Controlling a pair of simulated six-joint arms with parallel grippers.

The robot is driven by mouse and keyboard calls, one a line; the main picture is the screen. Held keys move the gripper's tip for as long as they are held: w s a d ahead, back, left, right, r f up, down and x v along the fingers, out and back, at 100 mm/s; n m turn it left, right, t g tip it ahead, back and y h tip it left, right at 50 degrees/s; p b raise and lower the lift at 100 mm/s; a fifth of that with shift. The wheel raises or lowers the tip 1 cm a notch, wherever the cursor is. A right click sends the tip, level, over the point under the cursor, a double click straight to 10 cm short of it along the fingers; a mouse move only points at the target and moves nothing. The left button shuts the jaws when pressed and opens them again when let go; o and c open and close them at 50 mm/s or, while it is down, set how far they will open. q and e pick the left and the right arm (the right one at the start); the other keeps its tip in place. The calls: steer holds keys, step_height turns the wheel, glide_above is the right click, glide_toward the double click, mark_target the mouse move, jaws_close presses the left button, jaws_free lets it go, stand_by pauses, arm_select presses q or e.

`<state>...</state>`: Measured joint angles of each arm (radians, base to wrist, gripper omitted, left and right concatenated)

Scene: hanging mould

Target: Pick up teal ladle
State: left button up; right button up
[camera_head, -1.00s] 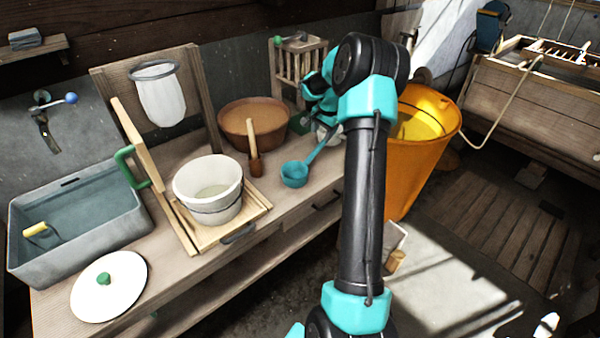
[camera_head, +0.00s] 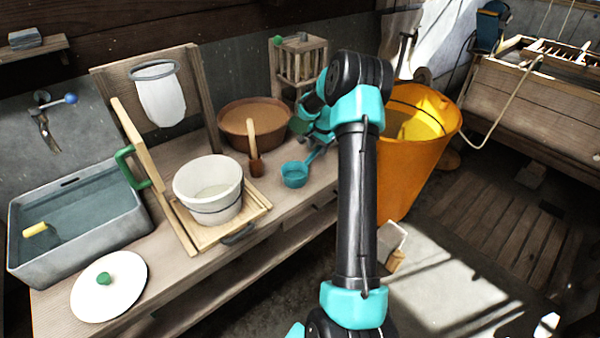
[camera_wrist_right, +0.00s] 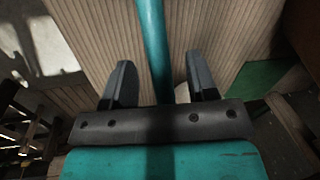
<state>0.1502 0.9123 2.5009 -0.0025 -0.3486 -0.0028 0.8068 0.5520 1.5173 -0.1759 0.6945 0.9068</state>
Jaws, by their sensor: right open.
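The teal ladle (camera_head: 295,174) lies on the wooden bench, its bowl toward the front and its handle running back to the right under my right gripper (camera_head: 312,135). In the right wrist view the teal handle (camera_wrist_right: 153,45) passes between the two dark fingers of the right gripper (camera_wrist_right: 161,82). The fingers stand apart, with a gap on each side of the handle. The ladle's bowl is outside the right wrist view. My left gripper is not in view.
A white bucket (camera_head: 207,190) sits on a wooden frame further left. A slatted wooden stand (camera_head: 300,60) is behind, and a large orange bucket (camera_head: 405,165) is to the right.

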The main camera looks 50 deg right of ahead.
steer(key=shift+w+f, duration=0.2)
steer(key=shift+f, duration=0.85)
jaws_close()
